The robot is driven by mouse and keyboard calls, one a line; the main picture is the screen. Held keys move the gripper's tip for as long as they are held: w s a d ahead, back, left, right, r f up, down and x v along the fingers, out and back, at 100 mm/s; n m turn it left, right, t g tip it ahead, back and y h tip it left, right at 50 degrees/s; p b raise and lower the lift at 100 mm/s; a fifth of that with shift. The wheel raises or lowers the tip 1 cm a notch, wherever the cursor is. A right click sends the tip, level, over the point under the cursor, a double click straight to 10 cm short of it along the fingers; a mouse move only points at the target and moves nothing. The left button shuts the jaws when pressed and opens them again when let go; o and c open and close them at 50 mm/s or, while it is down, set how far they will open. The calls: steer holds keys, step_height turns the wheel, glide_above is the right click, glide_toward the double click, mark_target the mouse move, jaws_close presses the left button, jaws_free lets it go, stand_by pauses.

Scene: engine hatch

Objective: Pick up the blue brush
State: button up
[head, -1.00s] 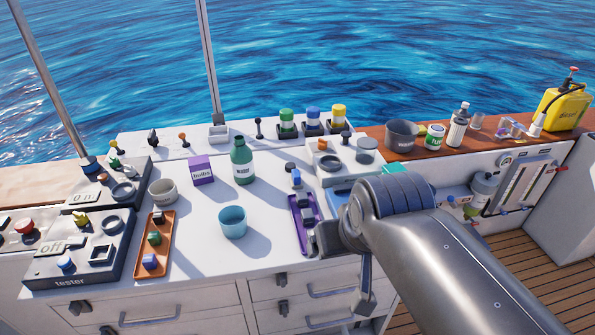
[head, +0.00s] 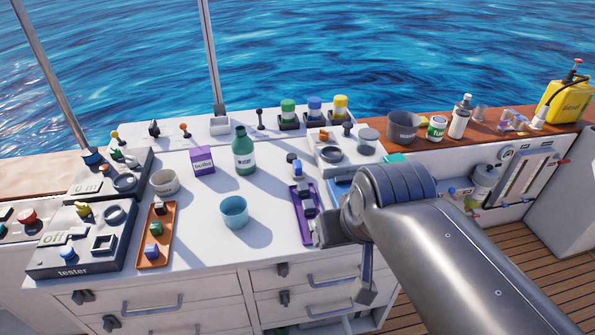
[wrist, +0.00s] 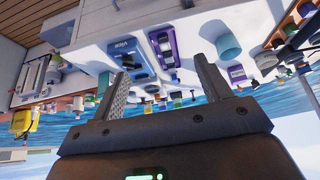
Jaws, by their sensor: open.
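I cannot make out a blue brush for certain in either view. A blue tray (wrist: 127,58) shows upside down in the wrist view, just beyond my gripper (wrist: 160,68). In the head view only a sliver of this blue tray (head: 339,189) shows, the rest hidden by my arm. A purple tray (head: 302,214) with small dark and grey pieces lies just left of it, also seen in the wrist view (wrist: 163,47). My gripper's two fingers are spread wide with nothing between them, and my arm mostly hides it in the head view.
A light blue cup (head: 234,212), a green bottle (head: 244,152), a purple box (head: 203,160) and an orange tray (head: 156,232) stand on the white counter. A dark tester (head: 80,240) is at left. A grey pot (head: 402,127) and yellow can (head: 565,103) stand at right.

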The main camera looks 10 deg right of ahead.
steer(key=c, duration=0.5)
steer(key=g, duration=0.1)
glide_above(297, 164)
steer(key=s, duration=0.8)
step_height(297, 164, down, 8)
steer(key=r, duration=0.1)
steer(key=x, duration=0.3)
steer(key=w+x, duration=0.1)
steer(key=x, duration=0.4)
steer(key=shift+w+d, duration=0.2)
steer(key=shift+w, duration=0.3)
steer(key=shift+w+x, duration=0.2)
steer(key=shift+x, duration=1.3)
steer(key=shift+w+x, duration=0.2)
steer(key=shift+x, duration=1.35)
